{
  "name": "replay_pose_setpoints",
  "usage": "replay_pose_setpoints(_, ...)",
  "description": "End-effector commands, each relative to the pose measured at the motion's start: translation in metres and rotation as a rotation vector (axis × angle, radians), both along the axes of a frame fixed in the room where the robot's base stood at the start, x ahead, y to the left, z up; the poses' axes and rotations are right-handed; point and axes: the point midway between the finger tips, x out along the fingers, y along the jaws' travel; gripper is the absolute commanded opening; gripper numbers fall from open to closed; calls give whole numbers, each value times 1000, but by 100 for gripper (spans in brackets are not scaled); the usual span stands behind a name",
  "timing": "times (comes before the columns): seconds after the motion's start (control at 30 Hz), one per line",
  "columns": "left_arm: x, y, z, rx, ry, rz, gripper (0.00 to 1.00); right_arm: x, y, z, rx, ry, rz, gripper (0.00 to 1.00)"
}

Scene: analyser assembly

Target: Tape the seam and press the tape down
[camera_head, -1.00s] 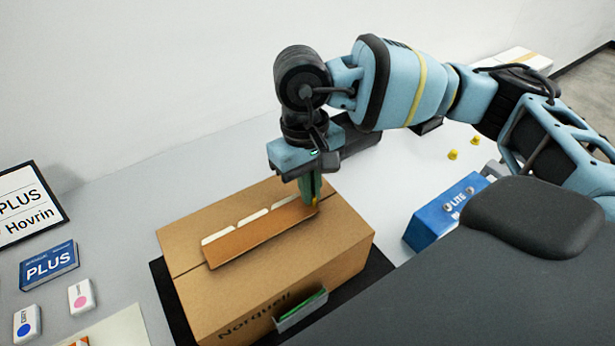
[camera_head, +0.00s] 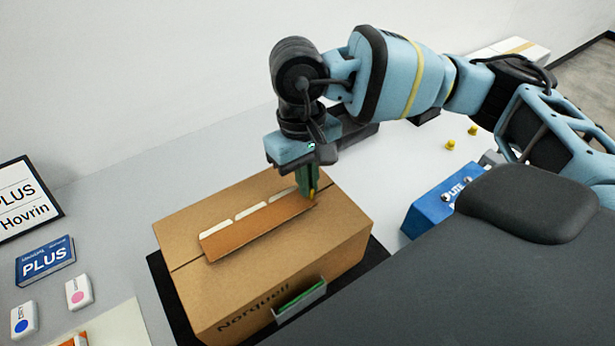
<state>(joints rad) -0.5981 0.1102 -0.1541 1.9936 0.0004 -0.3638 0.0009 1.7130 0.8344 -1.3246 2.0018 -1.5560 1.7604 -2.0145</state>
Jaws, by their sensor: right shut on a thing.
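A brown cardboard box (camera_head: 345,225) marked Norquell stands on a dark mat (camera_head: 166,290). A darker brown tape strip (camera_head: 255,230) lies along the seam on its top, with white pieces along its far edge. My right gripper (camera_head: 309,182) points down at the strip's far right end. My left gripper is not in view.
A blue box (camera_head: 432,212) stands right of the cardboard box, with small yellow pieces (camera_head: 451,145) behind it. A blue PLUS box (camera_head: 45,261), two small white boxes (camera_head: 78,292) and a framed sign (camera_head: 25,200) are at left. A green card (camera_head: 300,295) sits in the box's front holder.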

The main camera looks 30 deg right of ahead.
Motion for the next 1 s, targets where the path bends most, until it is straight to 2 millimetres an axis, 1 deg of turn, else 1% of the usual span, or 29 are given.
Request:
replay_pose_setpoints(0.47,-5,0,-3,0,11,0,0,0,0,-3,0,1,0,0)
replay_pose_setpoints(0.87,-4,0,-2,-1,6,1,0,0,0,-4,0,0,0,0)
replay_pose_setpoints(0.9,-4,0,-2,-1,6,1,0,0,0,-4,0,0,0,10)
replay_pose_setpoints(1.0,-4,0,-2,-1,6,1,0,0,0,-4,0,0,0,23)
